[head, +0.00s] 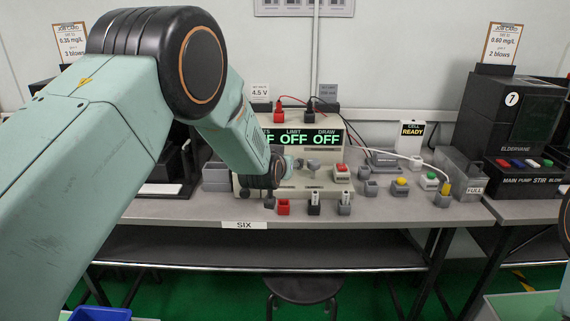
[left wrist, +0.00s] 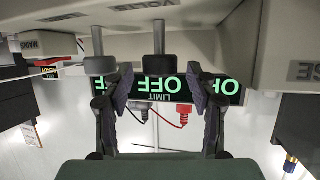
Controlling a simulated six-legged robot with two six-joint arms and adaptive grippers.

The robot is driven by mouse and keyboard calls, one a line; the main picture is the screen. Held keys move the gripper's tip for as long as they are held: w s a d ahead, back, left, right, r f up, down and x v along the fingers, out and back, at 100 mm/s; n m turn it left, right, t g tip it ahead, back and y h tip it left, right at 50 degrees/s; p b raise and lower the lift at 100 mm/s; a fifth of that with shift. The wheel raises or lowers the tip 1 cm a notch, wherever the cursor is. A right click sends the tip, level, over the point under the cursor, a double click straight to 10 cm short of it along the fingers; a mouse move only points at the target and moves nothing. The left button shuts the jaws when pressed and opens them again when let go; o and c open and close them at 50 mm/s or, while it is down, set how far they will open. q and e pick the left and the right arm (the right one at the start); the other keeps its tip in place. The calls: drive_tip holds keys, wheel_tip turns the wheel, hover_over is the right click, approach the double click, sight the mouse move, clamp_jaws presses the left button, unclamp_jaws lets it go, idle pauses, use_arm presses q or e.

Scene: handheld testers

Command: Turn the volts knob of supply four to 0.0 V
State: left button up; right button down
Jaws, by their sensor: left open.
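A beige supply (head: 297,182) stands on the bench with a green-lit display (head: 294,138) reading OFF in several windows. A plate reading SIX (head: 244,225) is on the bench edge in front of it; I see no FOUR. My left gripper (head: 290,164) is at the supply's front. A second grey knob (left wrist: 99,65) is beside the left finger. My right gripper is out of view.
Red and black leads (head: 290,102) plug in on top of the supply. A black tester (head: 510,120) is farther right. My left arm hides the bench's left part.

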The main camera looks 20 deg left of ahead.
use_arm(q)
drive_tip(key=shift+w, duration=0.15)
drive_tip(key=shift+c, duration=0.4)
drive_tip(key=c, duration=1.1)
drive_tip(key=shift+d+r+n+y+p, duration=0.1)
drive_tip(key=shift+d+n+y+p, duration=0.05)
drive_tip(key=shift+n+y+p, duration=0.75)
drive_tip(key=n+y+p, duration=0.2)
drive_tip(key=p, duration=0.1)
drive_tip(key=shift+d+g+y+p, duration=0.15)
drive_tip(key=shift+g+y+p, duration=0.25)
drive_tip(key=shift+n+g+y+p, duration=0.5)
drive_tip(key=shift+n+y+p, duration=0.25)
drive_tip(key=shift+n+y, duration=0.45)
drive_tip(key=shift+n, duration=0.1)
